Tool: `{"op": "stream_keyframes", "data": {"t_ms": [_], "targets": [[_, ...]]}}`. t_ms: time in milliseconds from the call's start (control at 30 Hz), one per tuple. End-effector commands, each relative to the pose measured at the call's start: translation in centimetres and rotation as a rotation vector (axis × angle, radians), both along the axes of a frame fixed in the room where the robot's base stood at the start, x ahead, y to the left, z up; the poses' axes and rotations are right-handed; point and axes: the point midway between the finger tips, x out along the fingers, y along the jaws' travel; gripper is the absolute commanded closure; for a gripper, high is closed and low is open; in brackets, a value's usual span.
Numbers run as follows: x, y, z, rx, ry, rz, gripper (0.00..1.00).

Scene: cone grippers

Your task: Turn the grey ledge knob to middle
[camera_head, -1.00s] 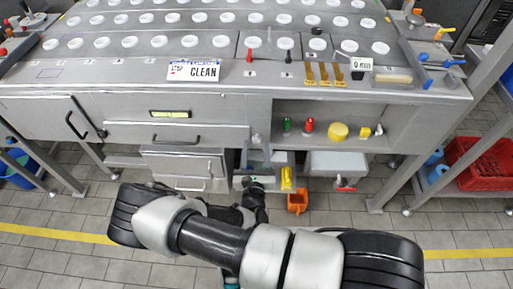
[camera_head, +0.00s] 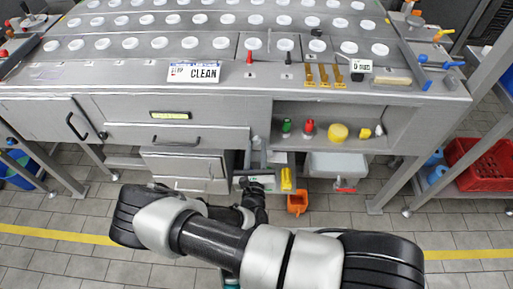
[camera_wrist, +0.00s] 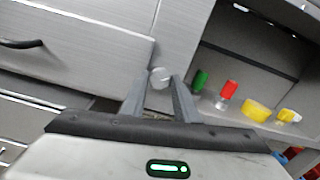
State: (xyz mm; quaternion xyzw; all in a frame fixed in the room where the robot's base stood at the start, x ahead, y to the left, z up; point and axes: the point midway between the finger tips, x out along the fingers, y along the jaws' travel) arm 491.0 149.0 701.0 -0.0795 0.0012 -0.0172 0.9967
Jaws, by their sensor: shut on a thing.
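The grey ledge knob (camera_wrist: 160,76) shows in the wrist view as a small round grey end between my fingertips. It sits at the left end of the open shelf, beside the drawer front. My gripper (camera_wrist: 160,84) is shut on it, with one finger on each side. In the head view the knob (camera_head: 256,141) is small, with my gripper (camera_head: 256,153) just at it from below. Which way the knob is turned is too small to tell.
Drawers with handles (camera_head: 176,139) lie left. An orange bin (camera_head: 298,202) stands on the floor below.

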Motion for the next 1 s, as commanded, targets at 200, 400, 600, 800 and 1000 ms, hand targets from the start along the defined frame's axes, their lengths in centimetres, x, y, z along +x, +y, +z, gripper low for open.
{"op": "stream_keyframes", "data": {"t_ms": [200, 400, 600, 800, 1000], "targets": [[-0.05, -0.01, 0.09, -0.16, 0.007, 0.001, 0.95], [-0.06, 0.06, 0.04, -0.348, 0.014, 0.001, 0.95], [-0.09, 0.06, -0.02, -0.537, 0.02, 0.002, 0.95], [-0.09, 0.07, -0.1, -0.706, 0.027, 0.001, 0.95], [-0.09, 0.07, -0.13, -0.835, 0.031, 0.001, 0.95]]}}
